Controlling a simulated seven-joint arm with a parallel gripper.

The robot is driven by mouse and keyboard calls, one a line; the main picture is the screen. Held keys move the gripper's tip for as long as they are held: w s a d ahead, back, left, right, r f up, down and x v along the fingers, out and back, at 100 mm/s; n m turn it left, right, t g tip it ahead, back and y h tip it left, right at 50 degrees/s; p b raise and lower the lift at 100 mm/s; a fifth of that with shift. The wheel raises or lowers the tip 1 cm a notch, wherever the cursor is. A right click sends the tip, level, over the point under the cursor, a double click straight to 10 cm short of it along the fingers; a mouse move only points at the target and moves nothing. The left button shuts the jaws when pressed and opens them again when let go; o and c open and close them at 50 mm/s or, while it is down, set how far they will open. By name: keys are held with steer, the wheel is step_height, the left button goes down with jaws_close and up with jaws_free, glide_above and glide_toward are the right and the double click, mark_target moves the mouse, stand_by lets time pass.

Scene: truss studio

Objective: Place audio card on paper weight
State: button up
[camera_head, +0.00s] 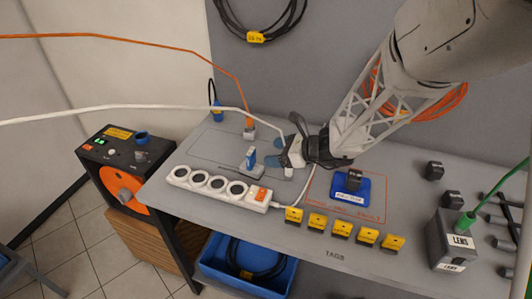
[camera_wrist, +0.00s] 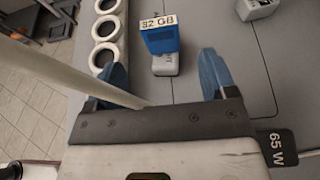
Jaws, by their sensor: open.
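A small blue card marked 32 GB (camera_wrist: 161,40) stands upright in a pale grey block in the wrist view, likely the audio card. It also shows in the head view (camera_head: 252,158), on the grey table left of my gripper (camera_head: 286,145). My gripper is open and empty. In the wrist view its blue fingers (camera_wrist: 162,78) lie to either side of the grey block, apart from it. A blue block with a dark knob and white label (camera_head: 350,190), likely the paper weight, sits inside an orange outline right of my gripper. Its label is too small to read.
A white power strip (camera_head: 215,187) lies along the front left. Several yellow tags (camera_head: 342,230) line the front edge. A grey LENS box (camera_head: 450,240) stands right. A white cable (camera_wrist: 75,75) crosses near my left finger. An orange plug (camera_head: 249,124) stands behind the card.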

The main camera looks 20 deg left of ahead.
steer(key=shift+d+r, duration=0.2)
steer(key=shift+d, duration=0.35)
stand_by(0.6)
steer(key=s+d+r+n+t+h, duration=0.1)
steer(key=s+d+r+n+h, duration=0.3)
steer(key=s+d, duration=0.4)
steer(key=s+d+r+n+h, duration=0.5)
steer(key=s+d+n, duration=0.3)
steer(key=d, duration=0.8)
steer(key=s+d+r+n+t+h, duration=0.1)
steer(key=s+d+r+n+h, duration=0.3)
steer(key=s+d, duration=0.5)
steer(key=d+r+n, duration=0.1)
steer(key=d+r, duration=0.1)
steer(key=d, duration=0.2)
steer(key=shift+s+r+n+t+h, duration=0.25)
steer(key=shift+n+t+h, duration=0.05)
steer(key=shift+n+h, duration=0.1)
